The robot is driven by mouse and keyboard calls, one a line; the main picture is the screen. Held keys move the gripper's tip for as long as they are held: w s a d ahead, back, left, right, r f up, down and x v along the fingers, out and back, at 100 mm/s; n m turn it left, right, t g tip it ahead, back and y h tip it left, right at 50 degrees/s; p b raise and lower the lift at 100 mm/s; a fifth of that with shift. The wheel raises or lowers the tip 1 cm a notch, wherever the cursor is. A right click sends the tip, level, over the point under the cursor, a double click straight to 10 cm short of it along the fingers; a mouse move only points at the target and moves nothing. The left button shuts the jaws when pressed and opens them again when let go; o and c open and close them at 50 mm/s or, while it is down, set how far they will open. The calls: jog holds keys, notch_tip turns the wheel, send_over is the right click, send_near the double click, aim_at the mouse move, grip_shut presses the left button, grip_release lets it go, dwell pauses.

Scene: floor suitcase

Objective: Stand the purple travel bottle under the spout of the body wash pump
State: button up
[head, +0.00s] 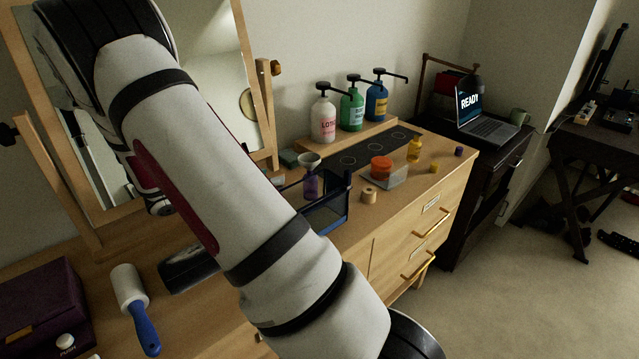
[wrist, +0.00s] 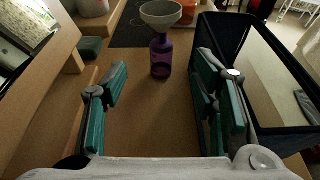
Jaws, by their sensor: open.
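The purple travel bottle (head: 311,187) stands upright on the wooden dresser top, with a grey funnel (head: 310,161) in its mouth. In the wrist view the bottle (wrist: 161,58) and funnel (wrist: 160,13) are ahead, roughly centred between my fingers. My gripper (wrist: 162,76) is open and empty, short of the bottle and not touching it. It is hidden behind my arm in the head view. A white lotion pump (head: 323,120), a green pump (head: 352,110) and a blue pump (head: 376,101) stand in a row at the back; the labels on the green and blue ones are too small to read surely.
A dark mesh bin (head: 328,212) stands close right of the bottle. A dark ringed mat (head: 350,148) lies before the pumps. Nearby are an orange-lidded jar (head: 381,168), a yellow bottle (head: 415,149) and a wooden ring (head: 369,195). A mirror frame (head: 264,100) rises at left.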

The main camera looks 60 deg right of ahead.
aim_at(308, 171)
jog(key=x, duration=0.9)
jog(key=shift+r, duration=0.1)
jog(key=shift+r+p+x, duration=0.15)
jog(key=shift+p+x, duration=0.1)
jog(key=shift+x, duration=1.1)
jog(key=shift+r+p+x, duration=0.15)
jog(key=shift+p+x, duration=0.1)
jog(key=shift+x, duration=1.15)
jog(key=shift+c, duration=0.3)
grip_shut()
